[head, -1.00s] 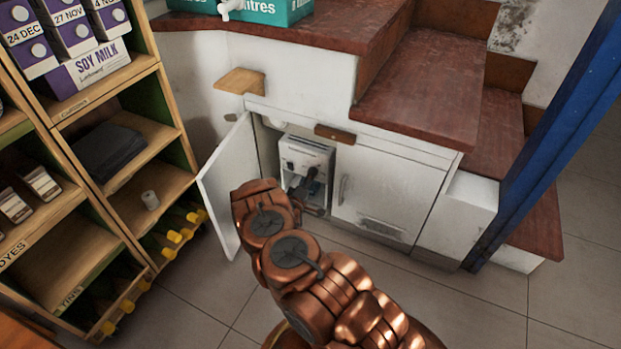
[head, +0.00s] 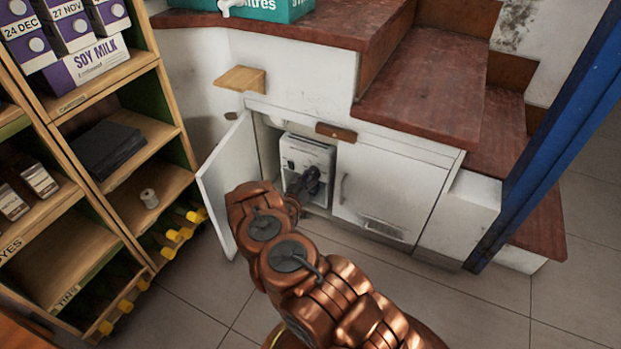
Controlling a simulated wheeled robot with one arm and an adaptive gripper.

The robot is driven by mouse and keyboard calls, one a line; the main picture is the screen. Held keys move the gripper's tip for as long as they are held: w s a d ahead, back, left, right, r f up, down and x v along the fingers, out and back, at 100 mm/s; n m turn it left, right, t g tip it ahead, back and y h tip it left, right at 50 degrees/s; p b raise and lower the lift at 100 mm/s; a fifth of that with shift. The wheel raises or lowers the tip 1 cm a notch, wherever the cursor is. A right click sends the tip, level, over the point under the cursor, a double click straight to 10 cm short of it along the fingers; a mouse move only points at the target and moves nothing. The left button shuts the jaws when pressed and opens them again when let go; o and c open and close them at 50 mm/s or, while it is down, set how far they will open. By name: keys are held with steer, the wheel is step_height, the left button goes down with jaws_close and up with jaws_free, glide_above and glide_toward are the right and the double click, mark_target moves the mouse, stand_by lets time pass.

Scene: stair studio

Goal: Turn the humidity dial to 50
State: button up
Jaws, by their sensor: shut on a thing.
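A white box-shaped unit (head: 306,149) stands inside the open cabinet under the stairs. Small dark details show on its upper front face, too small to read. My gripper (head: 311,177) is at the lower front of this unit, seen from behind and above. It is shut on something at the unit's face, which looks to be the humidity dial. The dial itself and its markings are hidden behind my gripper.
The open white cabinet door (head: 228,182) stands left of my arm, close to it. The closed door (head: 385,190) is on the right. A wooden shelf rack (head: 150,150) stands at the left, and a blue post (head: 550,140) at the right. Tiled floor is clear in front.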

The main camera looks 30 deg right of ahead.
steer(key=shift+w+m, duration=0.1)
steer(key=shift+m, duration=0.8)
steer(key=o, duration=1.2)
steer(key=shift+c, duration=0.2)
steer(key=shift+a, duration=0.1)
steer(key=r+v, duration=0.1)
steer(key=v, duration=1.1)
steer(key=shift+f, duration=0.45)
